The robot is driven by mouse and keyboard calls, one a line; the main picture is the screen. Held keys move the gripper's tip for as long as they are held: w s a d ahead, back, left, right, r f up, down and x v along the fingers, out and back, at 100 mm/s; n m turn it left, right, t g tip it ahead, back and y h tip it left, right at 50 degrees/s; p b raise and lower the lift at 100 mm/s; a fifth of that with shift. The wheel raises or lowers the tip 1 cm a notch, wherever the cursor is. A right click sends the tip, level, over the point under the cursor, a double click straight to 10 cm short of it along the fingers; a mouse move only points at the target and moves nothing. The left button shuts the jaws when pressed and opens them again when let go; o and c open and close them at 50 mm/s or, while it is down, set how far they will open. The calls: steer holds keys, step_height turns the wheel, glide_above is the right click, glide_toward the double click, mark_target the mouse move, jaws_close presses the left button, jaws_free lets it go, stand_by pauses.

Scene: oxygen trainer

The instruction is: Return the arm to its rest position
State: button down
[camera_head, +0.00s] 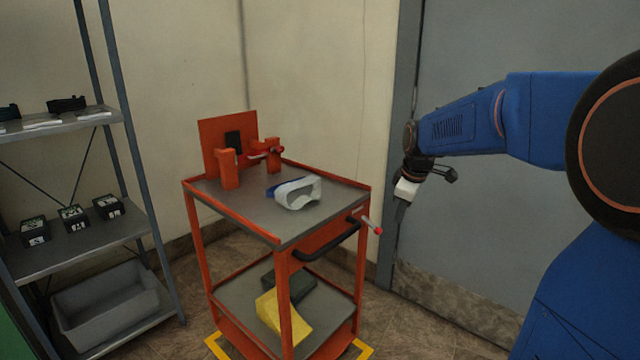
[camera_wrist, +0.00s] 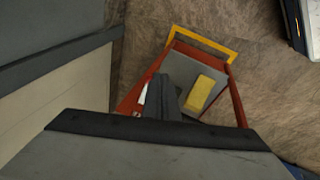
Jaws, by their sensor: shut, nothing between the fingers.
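My blue arm reaches in from the right in the camera_head view, and my gripper (camera_head: 402,203) hangs at its end, pointing down. It is in the air in front of the grey door, right of the orange cart (camera_head: 230,214) and apart from it. In the camera_wrist view the dark fingers of my gripper (camera_wrist: 163,82) are together with nothing held. The cart (camera_wrist: 239,98) shows below and beyond them, partly hidden by the fingers.
A white-and-blue mask (camera_head: 300,193) lies on the cart's top. A red-tipped lever (camera_head: 373,227) and a black handle (camera_head: 328,243) stick out from the cart. A yellow wedge (camera_head: 268,312) is on its lower shelf. A metal shelf rack (camera_head: 80,257) stands at left.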

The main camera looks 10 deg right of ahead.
steer(key=s+a+f+m, duration=0.1)
steer(key=s+a+m, duration=0.2)
steer(key=s, duration=0.8)
steer(key=s+a+f+m, duration=0.2)
steer(key=s+a+m, duration=0.1)
steer(key=s, duration=0.7)
steer(key=s+a+f+m, duration=0.1)
steer(key=s+a+m, duration=0.2)
steer(key=s, duration=0.8)
steer(key=shift+s+a+f+m+t, duration=0.2)
steer(key=shift+s+f+m+t, duration=0.1)
steer(key=shift+s+f+t, duration=0.1)
